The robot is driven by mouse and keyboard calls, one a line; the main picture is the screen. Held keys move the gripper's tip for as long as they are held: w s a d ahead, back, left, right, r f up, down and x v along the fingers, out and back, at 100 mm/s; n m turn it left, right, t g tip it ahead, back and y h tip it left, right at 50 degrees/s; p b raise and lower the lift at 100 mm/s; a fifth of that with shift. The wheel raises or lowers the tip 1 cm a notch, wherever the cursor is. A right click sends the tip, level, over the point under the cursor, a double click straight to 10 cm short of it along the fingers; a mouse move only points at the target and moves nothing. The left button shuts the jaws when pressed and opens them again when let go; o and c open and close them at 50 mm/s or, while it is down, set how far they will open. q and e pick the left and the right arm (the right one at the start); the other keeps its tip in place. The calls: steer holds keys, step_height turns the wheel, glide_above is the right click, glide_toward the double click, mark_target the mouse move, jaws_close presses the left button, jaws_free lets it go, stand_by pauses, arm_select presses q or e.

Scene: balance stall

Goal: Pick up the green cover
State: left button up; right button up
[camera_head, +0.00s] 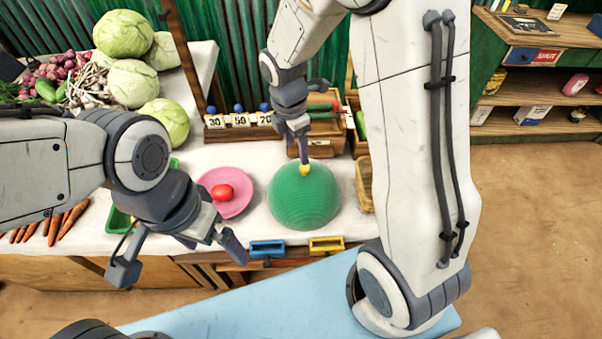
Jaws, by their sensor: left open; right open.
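The green cover (304,200) is a ribbed dome with a small yellow knob (304,170) on top. It stands on the white counter, right of a pink plate (238,205) holding a red tomato (222,192). My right gripper (304,163) reaches down from above to the knob with its fingers at it. It is open, and I cannot tell whether the fingers touch the knob. What lies under the cover is hidden. My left gripper (180,262) is open and empty, in front of the counter's edge, left of the cover.
Cabbages (133,82), radishes and carrots (72,220) fill the left. Number cards (240,120) and a wooden box (323,135) stand behind the cover. A wicker basket (364,184) is close on its right. Blue (267,248) and yellow (326,245) holders sit at the front edge.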

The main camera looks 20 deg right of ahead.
mark_target(305, 168)
steer(key=shift+w+d+f+n, duration=0.55)
steer(key=shift+d+f, duration=0.25)
steer(key=shift+d, duration=0.1)
steer(key=f, duration=0.3)
steer(key=shift+w+d+f, duration=0.1)
steer(key=shift+d+f, duration=0.1)
steer(key=shift+f, duration=0.2)
steer(key=shift+w+d+f, duration=0.1)
steer(key=shift+f, duration=1.4)
steer(key=shift+d+f, duration=0.1)
steer(key=shift+f, duration=1.35)
jaws_close()
steer(key=shift+s+f, duration=0.1)
steer(key=shift+s, duration=0.1)
